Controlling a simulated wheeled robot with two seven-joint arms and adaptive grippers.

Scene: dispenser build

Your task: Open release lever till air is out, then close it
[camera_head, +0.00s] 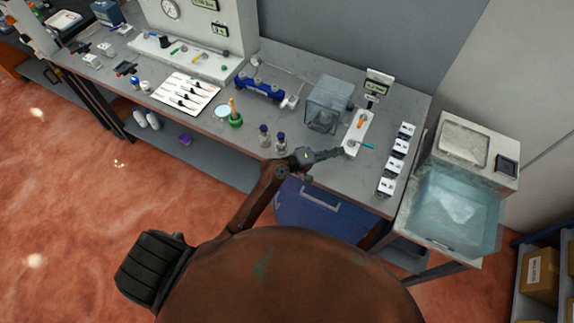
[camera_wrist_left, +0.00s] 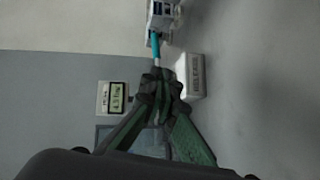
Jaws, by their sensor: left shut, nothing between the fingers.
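A small white base (camera_head: 353,140) stands on the bench (camera_head: 330,175), carrying a teal lever (camera_head: 367,146) that points right and an orange piece (camera_head: 360,122). My right gripper is not in view.
A small display (camera_head: 377,84) stands behind the base, and a clear box (camera_head: 327,104) is to its left. Several white labelled blocks (camera_head: 396,153) line the right side. Two small bottles (camera_head: 281,143) stand left of my gripper. A water tank (camera_head: 455,205) is at the right.

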